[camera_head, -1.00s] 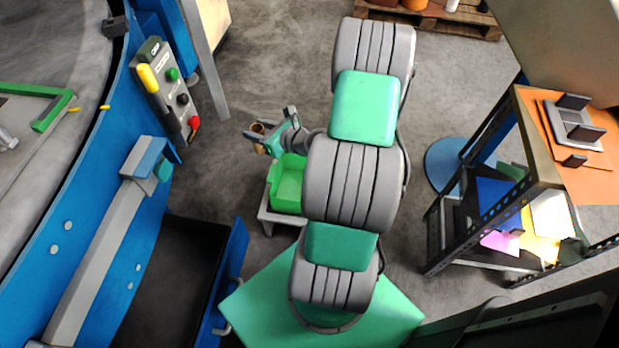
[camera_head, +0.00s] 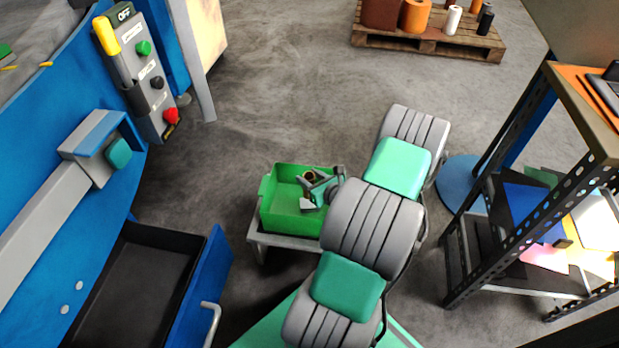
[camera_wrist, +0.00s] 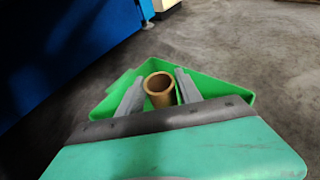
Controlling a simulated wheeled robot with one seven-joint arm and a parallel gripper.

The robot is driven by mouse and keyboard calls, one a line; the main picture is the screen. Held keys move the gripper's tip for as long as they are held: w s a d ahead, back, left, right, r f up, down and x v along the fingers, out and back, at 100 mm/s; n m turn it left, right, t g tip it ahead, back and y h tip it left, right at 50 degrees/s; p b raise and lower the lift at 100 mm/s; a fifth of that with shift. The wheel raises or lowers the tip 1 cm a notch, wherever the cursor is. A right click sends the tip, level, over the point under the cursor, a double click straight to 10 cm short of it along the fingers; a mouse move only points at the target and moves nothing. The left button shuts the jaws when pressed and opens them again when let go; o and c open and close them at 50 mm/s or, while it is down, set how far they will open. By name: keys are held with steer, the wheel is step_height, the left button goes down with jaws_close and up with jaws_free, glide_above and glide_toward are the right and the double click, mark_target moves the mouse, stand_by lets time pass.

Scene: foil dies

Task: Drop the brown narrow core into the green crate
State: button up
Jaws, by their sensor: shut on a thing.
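The brown narrow core (camera_wrist: 159,88) is a hollow tube with its open end facing the wrist camera. My gripper (camera_wrist: 158,92) is shut on it, with one grey finger on each side. In the head view my gripper (camera_head: 316,180) is over the green crate (camera_head: 276,215), and the core (camera_head: 309,175) shows as a small brown ring at its fingers. The crate stands on a low grey stand, and its green walls (camera_wrist: 100,106) surround the gripper in the wrist view. The core's lower end is hidden, so I cannot tell whether it touches the crate floor.
A blue machine with a control box (camera_head: 150,80) and an open drawer (camera_head: 125,290) is at the left. A metal shelf rack (camera_head: 480,235) with coloured sheets stands at the right. A pallet (camera_head: 428,38) with rolls is at the back. The floor between is clear.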

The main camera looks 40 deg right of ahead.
step_height(320, 180, down, 2)
steer(key=shift+b, duration=0.45)
steer(key=o, duration=1.4)
steer(key=p+v, duration=0.2)
steer(key=v, duration=0.5)
steer(key=shift+s+a+r+p, duration=0.1)
steer(key=shift+s+r+p, duration=0.05)
steer(key=shift+s+p, duration=0.2)
